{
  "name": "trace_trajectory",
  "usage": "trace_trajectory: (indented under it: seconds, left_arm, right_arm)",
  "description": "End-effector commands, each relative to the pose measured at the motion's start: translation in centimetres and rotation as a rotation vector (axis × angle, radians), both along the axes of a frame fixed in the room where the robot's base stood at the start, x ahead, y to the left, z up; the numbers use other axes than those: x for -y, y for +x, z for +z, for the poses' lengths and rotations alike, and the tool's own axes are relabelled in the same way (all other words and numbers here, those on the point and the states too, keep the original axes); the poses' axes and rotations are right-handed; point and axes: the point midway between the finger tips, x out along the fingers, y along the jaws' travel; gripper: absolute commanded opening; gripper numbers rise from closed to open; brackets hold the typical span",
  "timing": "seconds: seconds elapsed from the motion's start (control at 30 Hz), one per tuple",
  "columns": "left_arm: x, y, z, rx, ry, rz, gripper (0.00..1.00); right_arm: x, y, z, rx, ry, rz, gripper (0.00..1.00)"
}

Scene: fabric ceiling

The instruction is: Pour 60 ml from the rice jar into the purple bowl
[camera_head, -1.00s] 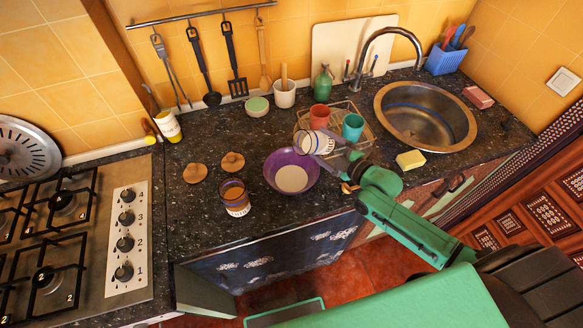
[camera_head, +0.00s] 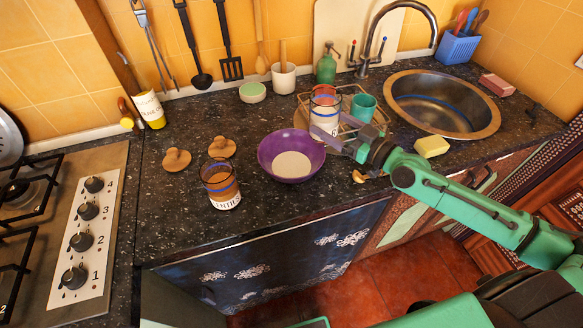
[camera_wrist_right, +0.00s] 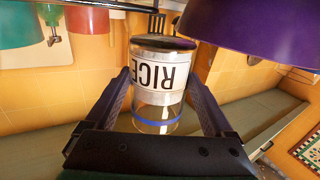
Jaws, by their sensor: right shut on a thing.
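The rice jar (camera_head: 324,115) is clear glass with a white label and a blue line, and stands upright beside the purple bowl. My right gripper (camera_head: 328,138) is shut on it. In the right wrist view the jar (camera_wrist_right: 158,75), its RICE label upside down, sits between both fingers (camera_wrist_right: 158,88). The purple bowl (camera_head: 267,158) stands on the counter just left of the jar, with pale grains (camera_head: 292,165) in its bottom. Its purple side (camera_wrist_right: 255,30) fills the upper right of the wrist view. I cannot tell the amount in millilitres. My left gripper is not in view.
A lentil jar (camera_head: 220,185) stands left of the bowl, with two wooden lids (camera_head: 177,159) behind it. A teal cup (camera_head: 363,107) and a wire rack (camera_head: 379,122) are behind the rice jar. A yellow sponge (camera_head: 432,146) and the sink (camera_head: 485,122) lie to the right.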

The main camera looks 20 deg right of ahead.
Motion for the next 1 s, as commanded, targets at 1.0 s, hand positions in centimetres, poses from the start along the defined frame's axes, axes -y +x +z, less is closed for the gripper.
trace_trajectory:
  seconds: [1.0]
  left_arm:
    - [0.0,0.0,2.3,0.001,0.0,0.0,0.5]
  right_arm:
    - [0.3,0.2,3.9,-0.01,0.05,0.0,0.0]
